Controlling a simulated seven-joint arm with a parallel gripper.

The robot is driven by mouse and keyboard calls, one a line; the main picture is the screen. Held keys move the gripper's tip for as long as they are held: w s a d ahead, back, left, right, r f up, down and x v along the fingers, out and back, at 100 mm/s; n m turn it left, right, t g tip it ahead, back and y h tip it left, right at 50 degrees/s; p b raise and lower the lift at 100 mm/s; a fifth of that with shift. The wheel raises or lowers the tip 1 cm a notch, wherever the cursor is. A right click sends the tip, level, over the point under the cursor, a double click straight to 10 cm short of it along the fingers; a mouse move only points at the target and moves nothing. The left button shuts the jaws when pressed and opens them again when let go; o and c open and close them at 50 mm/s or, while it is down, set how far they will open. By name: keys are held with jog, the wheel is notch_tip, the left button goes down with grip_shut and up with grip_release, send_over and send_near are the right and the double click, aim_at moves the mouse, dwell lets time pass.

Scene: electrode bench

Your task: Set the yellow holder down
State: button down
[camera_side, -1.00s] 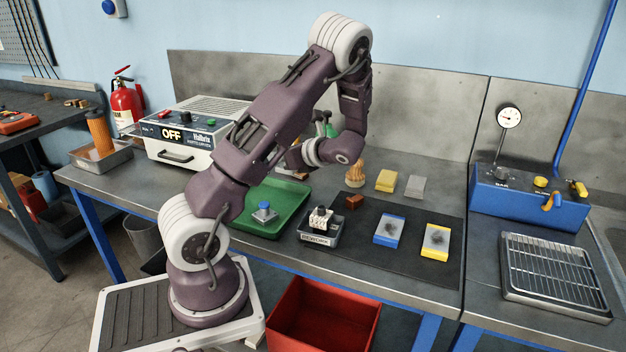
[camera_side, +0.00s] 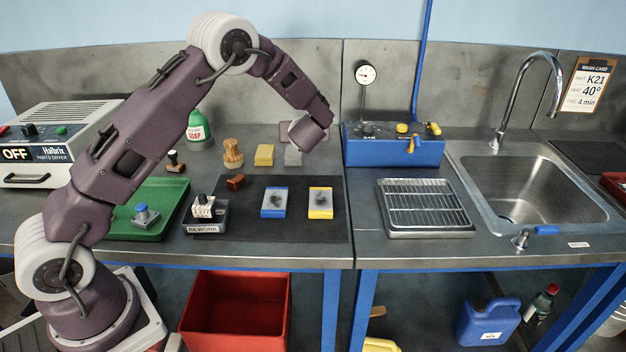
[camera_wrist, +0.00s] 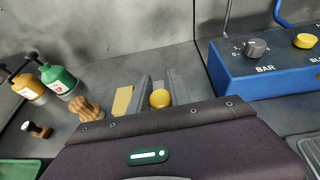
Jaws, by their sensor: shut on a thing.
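My gripper (camera_wrist: 161,88) shows in the wrist view, its two grey fingers shut on a small yellow part with a rounded end, which looks like the yellow holder (camera_wrist: 160,99). Most of the holder is hidden by the fingers and the dark wrist cover. I cannot tell whether the holder touches the bench. A yellow-edged block (camera_side: 320,214) and a blue-edged block (camera_side: 273,213) lie on the dark mat (camera_side: 245,229).
A yellow block (camera_side: 264,155) and a wooden-handled brush (camera_side: 233,152) stand behind the mat. A blue BAR unit (camera_side: 390,154) is close on the right, with a wire-rack tray (camera_side: 425,207) before it. A green tray (camera_side: 165,205) and REWORK box (camera_side: 205,228) are left.

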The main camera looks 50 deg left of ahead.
aim_at(313, 174)
jog(key=shift+m+t, duration=0.3)
jog(key=f, duration=0.3)
jog(key=w+d+f, duration=0.1)
jog(key=f, duration=0.2)
jog(key=d+f, duration=0.1)
jog(key=f, duration=0.2)
jog(key=shift+w+f, duration=0.3)
jog(key=shift+f, duration=0.05)
jog(key=c, duration=1.2)
grip_release()
jog(key=shift+f+h, duration=0.1)
jog(key=shift+h, duration=0.2)
